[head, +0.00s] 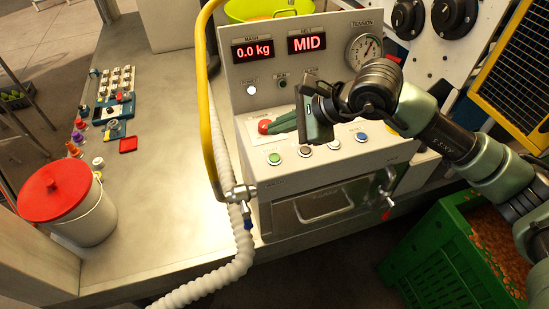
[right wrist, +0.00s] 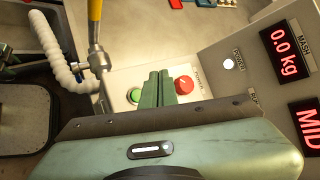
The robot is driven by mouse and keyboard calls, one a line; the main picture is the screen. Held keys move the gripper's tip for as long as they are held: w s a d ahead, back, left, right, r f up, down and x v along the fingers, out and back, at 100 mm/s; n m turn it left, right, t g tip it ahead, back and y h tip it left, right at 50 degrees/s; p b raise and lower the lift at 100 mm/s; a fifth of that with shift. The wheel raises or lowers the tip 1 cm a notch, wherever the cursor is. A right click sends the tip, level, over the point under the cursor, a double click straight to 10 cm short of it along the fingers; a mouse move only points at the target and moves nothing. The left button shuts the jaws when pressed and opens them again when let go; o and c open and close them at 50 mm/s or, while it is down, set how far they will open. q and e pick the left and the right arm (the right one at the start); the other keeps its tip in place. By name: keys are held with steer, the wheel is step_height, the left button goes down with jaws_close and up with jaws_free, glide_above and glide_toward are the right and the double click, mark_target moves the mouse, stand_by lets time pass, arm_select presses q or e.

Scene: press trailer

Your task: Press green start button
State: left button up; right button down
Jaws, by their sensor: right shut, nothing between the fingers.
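The green button (head: 275,158) sits at the left end of a row on the front ledge of the grey press panel (head: 240,92). In the right wrist view the green button (right wrist: 135,95) shows just left of my fingers. My right gripper (head: 272,127) is shut and empty, its green fingers pointing left across the panel beside the red button (head: 264,126). In the right wrist view the fingertips (right wrist: 158,74) lie between the green button and the red button (right wrist: 184,85). I cannot tell whether they touch anything. My left gripper is not in view.
Brown, white and blue buttons (head: 361,137) continue the row. A yellow pipe (head: 205,100) and white hose (head: 243,240) run along the press's left side. A red-lidded bucket (head: 95,215) stands on the counter. A green crate (head: 440,265) is at lower right.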

steer(key=b, duration=0.3)
glide_above(278, 159)
step_height(278, 159, down, 6)
steer(key=shift+d+r, duration=0.1)
steer(key=shift+r, duration=0.05)
steer(key=shift+f+b, duration=0.4)
steer(key=shift+b, duration=0.15)
stand_by(1.2)
steer(key=shift+f+b, duration=0.4)
steer(key=shift+b, duration=0.4)
steer(key=shift+s+f+b, duration=0.1)
steer(key=shift+f+b, duration=0.3)
steer(key=shift+b, duration=0.25)
stand_by(0.4)
steer(key=shift+r, duration=0.85)
